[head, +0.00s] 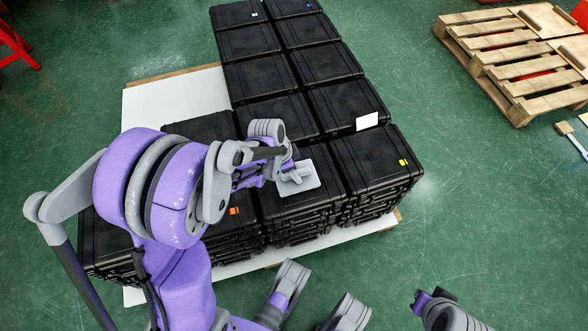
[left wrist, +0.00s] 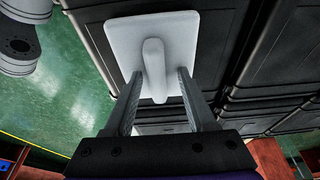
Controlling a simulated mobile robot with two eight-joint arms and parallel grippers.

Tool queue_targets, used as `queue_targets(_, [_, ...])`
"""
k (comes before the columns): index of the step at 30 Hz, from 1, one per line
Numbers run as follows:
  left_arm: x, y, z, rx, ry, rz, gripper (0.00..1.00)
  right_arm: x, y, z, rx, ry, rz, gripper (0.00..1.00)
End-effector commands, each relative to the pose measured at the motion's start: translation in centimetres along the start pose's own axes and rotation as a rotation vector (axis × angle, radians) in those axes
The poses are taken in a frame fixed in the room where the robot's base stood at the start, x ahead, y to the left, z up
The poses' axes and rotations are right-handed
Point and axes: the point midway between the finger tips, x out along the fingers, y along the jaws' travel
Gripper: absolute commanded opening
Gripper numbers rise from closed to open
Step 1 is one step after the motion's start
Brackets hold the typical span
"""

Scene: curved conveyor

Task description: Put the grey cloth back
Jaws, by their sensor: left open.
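A light grey flat piece with a raised bar-like handle (head: 305,180) lies on top of a black case near the front of the stack. It looks rigid, and I see no loose cloth. In the left wrist view this grey piece (left wrist: 125,38) is just ahead of the fingers, its handle between their lines. My left gripper (head: 289,172) is open at the piece's left side in the head view. In the left wrist view the left gripper's fingers (left wrist: 155,88) are apart, and contact cannot be told. My right gripper cannot be made out.
Black cases (head: 285,108) are stacked in rows on a white-topped pallet (head: 165,98). A white label (head: 367,121) and a yellow tag (head: 403,162) mark two cases. A wooden pallet (head: 500,57) stands at the far right, with a brush-like tool (head: 572,138) near it. Green floor between them is clear.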

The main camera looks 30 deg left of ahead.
Motion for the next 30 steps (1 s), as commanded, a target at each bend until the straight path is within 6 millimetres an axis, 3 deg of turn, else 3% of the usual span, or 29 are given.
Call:
queue_targets(5, [-2.6,0.0,-0.1,-0.002,0.000,-0.002,0.56,-1.1,0.0,-0.3,0.000,0.003,0.000,0.00])
queue_targets(15, [-9.8,0.0,-0.1,-0.001,0.001,-0.001,0.56,-4.0,0.0,-1.0,0.000,0.012,0.000,0.00])
queue_targets(23, [-12.2,0.3,-0.1,-0.008,-0.001,-0.003,0.56,-4.8,0.0,-1.2,0.000,0.015,0.000,0.00])
queue_targets(26, [-13.0,1.9,-0.3,-0.053,-0.010,-0.017,0.56,-4.8,0.0,-1.2,0.000,0.015,0.000,0.00])
queue_targets(30, [-14.8,6.2,-0.3,-0.198,-0.023,-0.072,0.56,-4.8,0.0,-1.2,0.000,0.015,0.000,0.00])
